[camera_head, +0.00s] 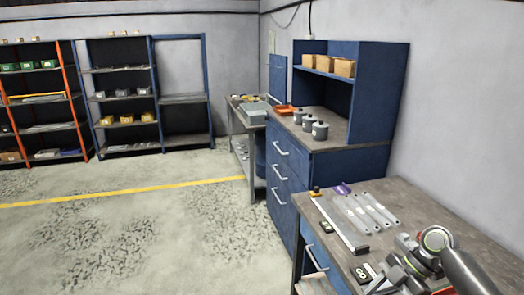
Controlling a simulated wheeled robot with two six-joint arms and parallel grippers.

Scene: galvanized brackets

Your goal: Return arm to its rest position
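My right arm (436,242) comes in from the lower right over the near workbench (425,205). Its gripper (380,280) is low at the bottom edge of the head view, over or close to the bench front. I cannot tell whether its fingers are open or shut, or whether they hold anything. My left arm and gripper are not in view. Several flat grey metal pieces, like galvanized brackets (378,209), lie side by side on the bench, beyond the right gripper. A long grey bar (338,224) lies to their left.
A small dark block with pale markings (362,272) lies close beside the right gripper. A purple item (342,188) lies at the bench's far end. A blue cabinet (283,185) with grey pots (320,131) stands behind. Open floor (150,240) spreads left; shelves (125,95) line the back wall.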

